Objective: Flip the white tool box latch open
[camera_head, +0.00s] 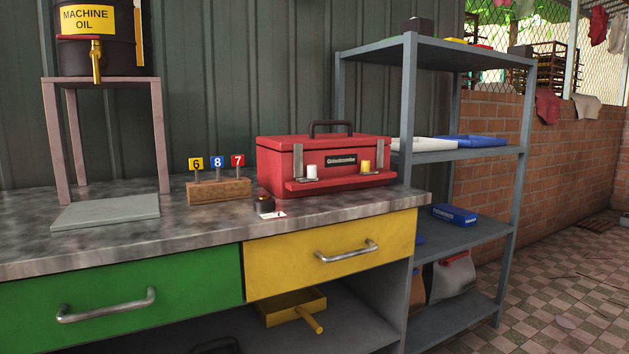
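A red tool box (270,160) with a dark top handle (331,124) sits on the right part of the metal countertop. Its front carries a white latch (311,172) on the left and a yellow latch (366,166) on the right. The lid looks closed. I cannot tell the exact latch position at this size. Neither of my grippers is in view.
A grey plate (105,212) lies under the oil stand. Shelves (465,240) stand at right. A green drawer (120,300) and yellow drawer (290,262) are below.

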